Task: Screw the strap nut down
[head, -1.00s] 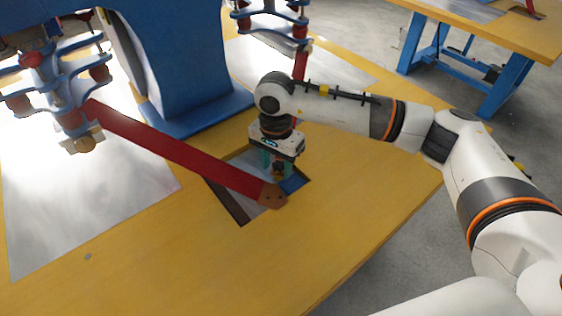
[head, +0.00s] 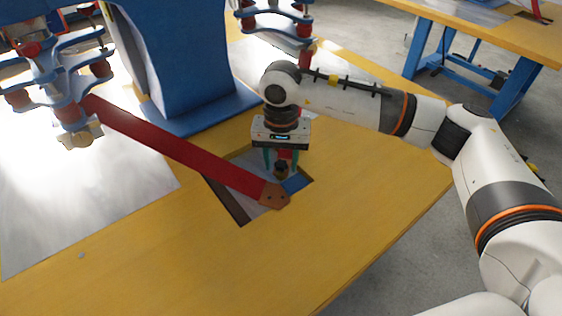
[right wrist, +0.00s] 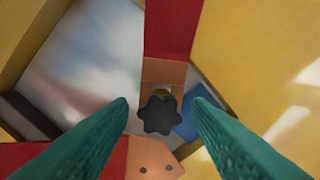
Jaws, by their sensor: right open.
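The strap nut is a dark star-shaped knob (right wrist: 160,115) near the end of a red strap (right wrist: 168,30) in the right wrist view. It also shows as a small dark knob (head: 281,172) in the head view. My right gripper (head: 281,166) points down over it with teal fingers apart. In the right wrist view the fingertips (right wrist: 160,104) stand on either side of the nut, with gaps between. Whether the nut is seated cannot be told. My left gripper is not in view.
A second red strap (head: 178,151) crosses to the opening, its copper end (head: 273,195) close beside the nut. A blue block (head: 296,184) lies in the opening. The yellow tabletop (head: 365,170) is clear at the right. A blue machine frame (head: 190,60) stands behind.

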